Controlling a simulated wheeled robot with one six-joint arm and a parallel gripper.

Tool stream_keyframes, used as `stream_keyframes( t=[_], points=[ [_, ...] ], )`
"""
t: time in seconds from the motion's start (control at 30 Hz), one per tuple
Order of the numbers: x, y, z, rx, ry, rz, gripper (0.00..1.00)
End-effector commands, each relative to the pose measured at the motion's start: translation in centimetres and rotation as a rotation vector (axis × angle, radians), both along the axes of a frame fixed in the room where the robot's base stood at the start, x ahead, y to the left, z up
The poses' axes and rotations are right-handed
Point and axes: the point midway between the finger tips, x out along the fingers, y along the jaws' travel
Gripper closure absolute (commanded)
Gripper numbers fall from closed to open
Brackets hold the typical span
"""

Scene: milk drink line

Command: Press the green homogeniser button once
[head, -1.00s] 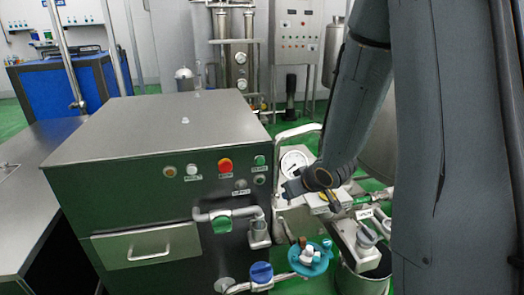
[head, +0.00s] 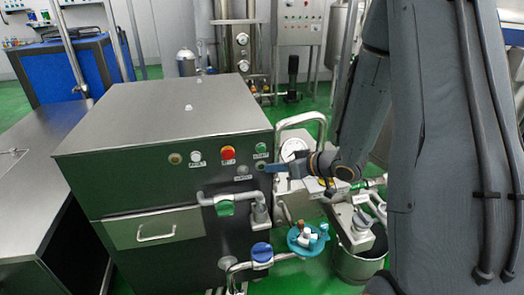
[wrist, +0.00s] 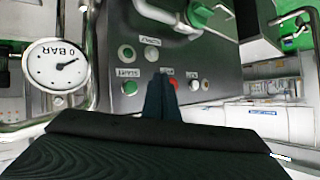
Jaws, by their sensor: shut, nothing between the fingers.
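The green button (head: 261,148) is at the upper right of the dark front panel of the steel homogeniser cabinet (head: 165,118), with a small label under it. In the wrist view the green button (wrist: 129,88) sits beside a label, left of my fingertips. My gripper (head: 270,169) is shut and empty, close to the panel's right edge and a little below the green button. In the wrist view my gripper (wrist: 160,78) partly covers the red button (wrist: 169,73). Whether the fingertips touch the panel cannot be told.
A white button (head: 195,156) and a red button (head: 227,153) share the panel. A pipe with a green valve handle (head: 225,208) juts out below. A pressure gauge (head: 293,149) stands right of the cabinet. A blue-handled valve (head: 262,252) is lower down.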

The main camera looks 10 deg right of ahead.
Motion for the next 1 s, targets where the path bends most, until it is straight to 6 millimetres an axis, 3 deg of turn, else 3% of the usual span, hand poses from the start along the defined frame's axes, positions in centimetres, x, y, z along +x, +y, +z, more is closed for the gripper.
stream_keyframes(
  t=[0.53, 1.0],
  points=[
    [6.6, 0.0, 0.0, -0.002, 0.0, 0.0, 1.0],
    [7.8, 0.0, 0.0, -0.001, 0.001, -0.001, 1.0]
  ],
)
